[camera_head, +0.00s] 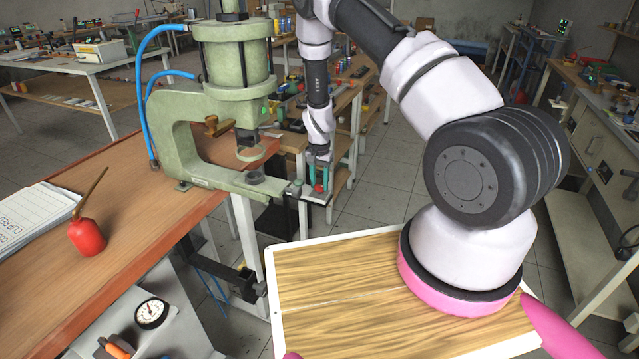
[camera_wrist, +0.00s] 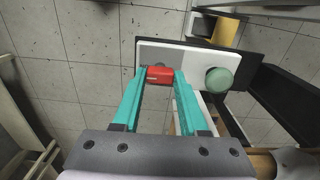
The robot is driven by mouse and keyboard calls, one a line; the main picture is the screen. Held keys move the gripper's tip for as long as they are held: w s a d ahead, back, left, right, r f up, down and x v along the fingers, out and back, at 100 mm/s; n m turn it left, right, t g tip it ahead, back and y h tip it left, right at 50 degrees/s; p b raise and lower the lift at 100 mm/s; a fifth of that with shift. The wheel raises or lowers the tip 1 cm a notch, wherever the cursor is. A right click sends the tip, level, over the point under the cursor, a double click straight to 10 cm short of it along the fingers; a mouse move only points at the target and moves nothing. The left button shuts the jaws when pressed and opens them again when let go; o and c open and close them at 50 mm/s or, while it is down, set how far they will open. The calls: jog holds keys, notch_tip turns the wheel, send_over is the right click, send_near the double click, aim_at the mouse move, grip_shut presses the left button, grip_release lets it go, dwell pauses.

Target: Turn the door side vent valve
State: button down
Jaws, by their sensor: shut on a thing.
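My gripper (camera_wrist: 160,82) points down with its teal fingers closed on a small red block-shaped part (camera_wrist: 159,75). This part looks like the valve's handle and sits over a pale grey plate (camera_wrist: 148,50). The fingertips touch it on both sides. A round green knob (camera_wrist: 219,80) is on the same plate, right of the fingers and apart from them. In the head view my gripper (camera_head: 319,184) is at the plate by the press's front right, and the red part is mostly hidden by the fingers.
The green press (camera_head: 180,125) with blue hoses stands on the wooden bench (camera_head: 130,205) close left of my gripper. A red oil can (camera_head: 87,237) and a dial gauge (camera_head: 151,313) are at left. A black bracket (camera_wrist: 262,85) lies right of the plate. Grey floor is open below.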

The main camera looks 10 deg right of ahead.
aim_at(320, 186)
dwell(0.4)
jog(key=shift+c, duration=2.2)
grip_release()
notch_tip(320, 186, up, 11)
